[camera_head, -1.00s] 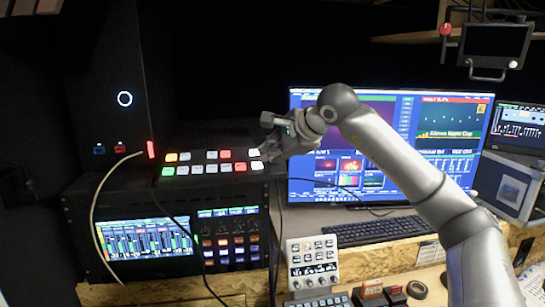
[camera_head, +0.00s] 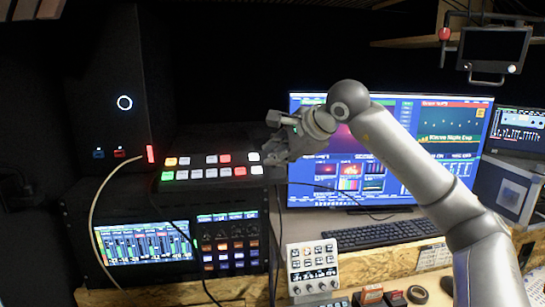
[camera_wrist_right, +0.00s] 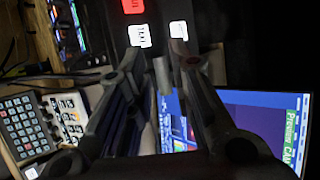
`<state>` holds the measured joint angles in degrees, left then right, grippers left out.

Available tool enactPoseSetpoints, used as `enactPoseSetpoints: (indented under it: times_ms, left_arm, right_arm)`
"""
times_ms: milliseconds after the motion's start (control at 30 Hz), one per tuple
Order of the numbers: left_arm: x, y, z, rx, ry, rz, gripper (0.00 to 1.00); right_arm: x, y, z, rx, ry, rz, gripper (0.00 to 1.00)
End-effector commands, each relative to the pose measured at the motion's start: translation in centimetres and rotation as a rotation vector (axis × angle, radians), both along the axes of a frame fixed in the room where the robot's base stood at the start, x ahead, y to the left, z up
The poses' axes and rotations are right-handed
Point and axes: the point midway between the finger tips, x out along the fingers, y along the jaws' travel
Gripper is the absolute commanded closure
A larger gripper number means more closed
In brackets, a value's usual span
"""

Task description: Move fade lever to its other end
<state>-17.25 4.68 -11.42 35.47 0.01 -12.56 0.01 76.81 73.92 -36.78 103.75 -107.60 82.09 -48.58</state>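The black switcher panel (camera_head: 212,160) has two rows of lit white, red, yellow and green buttons. My right gripper (camera_head: 268,140) is just off the panel's right end, its fingers pointing left towards the buttons. In the right wrist view the two dark fingers (camera_wrist_right: 158,62) are apart, with lit buttons of the panel (camera_wrist_right: 140,36) beyond their tips. A small grey bar (camera_wrist_right: 163,76), possibly the fade lever, shows between the fingers; I cannot tell whether they touch it. In the head view the gripper hides that spot. My left gripper is not in view.
A large monitor (camera_head: 440,150) stands behind my right arm, with a keyboard (camera_head: 378,234) before it. A white control pad (camera_head: 312,262) is below the gripper. An audio mixer screen (camera_head: 145,246) is under the panel. A pale cable (camera_head: 95,215) hangs at the left.

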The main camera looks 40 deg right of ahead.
Motion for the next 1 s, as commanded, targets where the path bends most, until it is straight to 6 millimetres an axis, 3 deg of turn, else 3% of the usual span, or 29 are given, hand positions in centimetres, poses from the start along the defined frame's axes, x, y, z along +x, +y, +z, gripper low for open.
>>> enactPoseSetpoints:
  times_ms: [200,400,600,1000]
  left_arm:
    - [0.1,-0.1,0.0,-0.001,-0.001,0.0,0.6]
    - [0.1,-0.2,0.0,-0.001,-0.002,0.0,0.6]
    - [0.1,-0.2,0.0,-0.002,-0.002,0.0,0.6]
    - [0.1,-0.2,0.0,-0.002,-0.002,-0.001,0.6]
  right_arm:
    - [-3.9,0.0,3.1,0.0,-0.005,0.0,0.79]
    - [-6.5,0.0,5.0,0.0,-0.004,0.001,0.79]
    - [-7.4,0.0,5.5,-0.001,-0.002,0.001,0.79]
    - [-7.4,0.0,5.5,-0.001,-0.001,0.0,0.79]
